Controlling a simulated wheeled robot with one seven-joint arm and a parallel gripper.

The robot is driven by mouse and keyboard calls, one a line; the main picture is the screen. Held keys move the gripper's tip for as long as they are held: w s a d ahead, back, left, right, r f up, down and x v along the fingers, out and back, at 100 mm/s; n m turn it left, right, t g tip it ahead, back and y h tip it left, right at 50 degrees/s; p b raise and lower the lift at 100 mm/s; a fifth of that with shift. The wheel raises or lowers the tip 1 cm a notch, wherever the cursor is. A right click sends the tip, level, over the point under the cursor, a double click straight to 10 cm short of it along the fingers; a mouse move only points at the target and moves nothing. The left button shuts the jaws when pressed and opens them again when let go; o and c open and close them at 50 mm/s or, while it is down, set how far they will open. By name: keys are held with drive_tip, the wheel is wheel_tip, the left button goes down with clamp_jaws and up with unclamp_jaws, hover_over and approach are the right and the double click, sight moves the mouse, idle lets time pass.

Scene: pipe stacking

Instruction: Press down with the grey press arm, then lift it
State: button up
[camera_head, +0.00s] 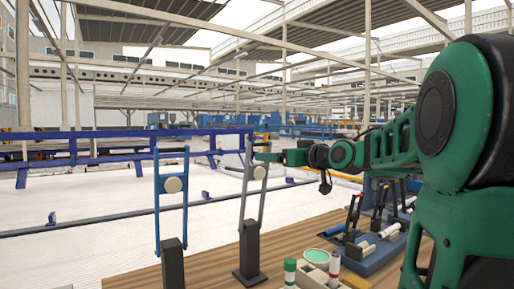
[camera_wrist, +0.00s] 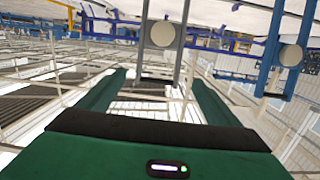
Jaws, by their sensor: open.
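The grey press arm (camera_head: 244,205) stands raised on a black base (camera_head: 249,250), tilted slightly right, with a pale round disc near its top. My gripper (camera_head: 262,156) reaches in from the right at the height of its upper end. In the wrist view, my gripper (camera_wrist: 158,95) is open, with its green fingers spread wide. The grey press arm's end bar (camera_wrist: 157,79) shows between the fingers, with nothing visibly gripped. Whether a finger touches the press arm cannot be told.
A blue press arm (camera_head: 157,205) stands upright on its own black base to the left; it also shows at the right of the wrist view (camera_wrist: 272,50). On the wooden table (camera_head: 215,270) are marker-like cylinders (camera_head: 290,270), a green-topped round item (camera_head: 316,256) and a blue fixture (camera_head: 372,256).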

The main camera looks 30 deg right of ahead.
drive_tip(key=shift+t, duration=0.6)
drive_tip(key=w+r, duration=0.1)
drive_tip(key=w, duration=0.2)
drive_tip(key=w+r, duration=0.1)
drive_tip(key=w, duration=0.3)
drive_tip(key=w+r, duration=0.1)
drive_tip(key=w, duration=0.3)
drive_tip(key=shift+w, duration=0.1)
drive_tip(key=c, duration=1.3)
drive_tip(key=shift+a, duration=0.1)
